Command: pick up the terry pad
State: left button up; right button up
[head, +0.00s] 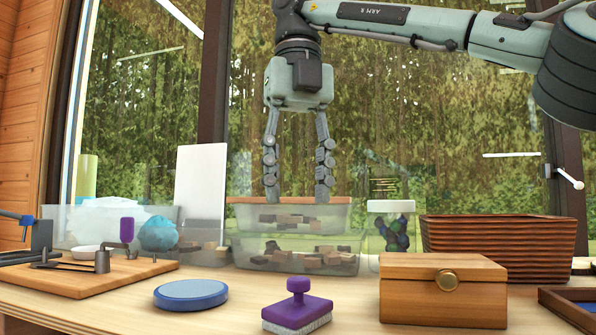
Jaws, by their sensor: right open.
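A round, flat blue pad (191,294), which looks like the terry pad, lies on the front of the wooden worktop, left of centre. My left gripper is not in view.
A purple-handled brush (297,308) and a wooden box with a brass knob (443,288) stand right of the pad. A wooden board with tools (85,278) lies to its left. Stacked clear bins (296,240), a jar (391,229) and a ribbed brown planter (497,236) stand behind.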

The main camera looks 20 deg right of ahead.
aim_at(300, 314)
jog(key=k, duration=1)
